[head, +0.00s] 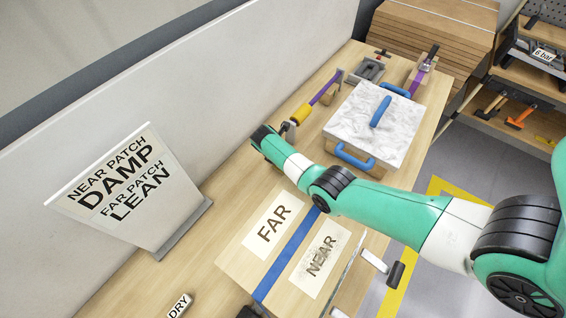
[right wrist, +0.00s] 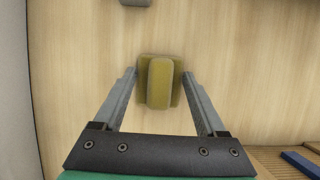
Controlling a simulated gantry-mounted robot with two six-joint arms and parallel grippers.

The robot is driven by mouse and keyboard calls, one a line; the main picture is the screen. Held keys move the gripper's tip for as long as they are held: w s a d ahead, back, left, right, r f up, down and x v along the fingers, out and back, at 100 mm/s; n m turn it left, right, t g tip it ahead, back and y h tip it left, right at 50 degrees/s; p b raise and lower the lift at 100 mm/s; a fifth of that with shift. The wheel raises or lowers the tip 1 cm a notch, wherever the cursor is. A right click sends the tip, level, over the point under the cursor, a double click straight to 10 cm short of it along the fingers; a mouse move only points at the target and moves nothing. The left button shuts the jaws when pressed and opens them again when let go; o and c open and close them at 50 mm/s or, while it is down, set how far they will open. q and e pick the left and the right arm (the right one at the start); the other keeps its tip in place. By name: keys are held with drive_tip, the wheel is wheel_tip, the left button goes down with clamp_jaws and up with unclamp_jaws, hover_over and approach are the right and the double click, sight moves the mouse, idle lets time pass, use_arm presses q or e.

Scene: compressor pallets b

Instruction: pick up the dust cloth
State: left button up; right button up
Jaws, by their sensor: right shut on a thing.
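In the right wrist view, a mustard-yellow folded piece, which I take as the dust cloth (right wrist: 160,92), sits between the two grey fingers of my right gripper (right wrist: 159,75). It has a wider base and a raised narrow middle. The gripper is shut on it, one finger on each side. Bare wood shows around it; I cannot tell whether it touches the wood. My left gripper is not in view.
A marble-topped block with blue handles (head: 366,122) stands right of my right wrist. FAR (head: 272,226) and NEAR (head: 320,260) patches and a sign (head: 128,190) are nearer. A grey wall (head: 200,110) borders the bench.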

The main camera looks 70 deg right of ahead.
drive_tip(key=shift+r+p, duration=0.35)
drive_tip(key=shift+r, duration=0.25)
drive_tip(key=r+p, duration=0.1)
drive_tip(key=s+r+p, duration=0.1)
drive_tip(key=r, duration=0.1)
drive_tip(key=r+p, duration=0.1)
drive_tip(key=shift+s+a+r+p, duration=0.2)
drive_tip(key=shift+s+r+p, duration=0.05)
drive_tip(key=shift+r+p, duration=0.15)
drive_tip(key=s+a+r+p, duration=0.3)
drive_tip(key=s+r, duration=0.4)
drive_tip(key=s, duration=0.5)
drive_tip(key=shift+a+p, duration=0.35)
drive_tip(key=shift+p, duration=0.35)
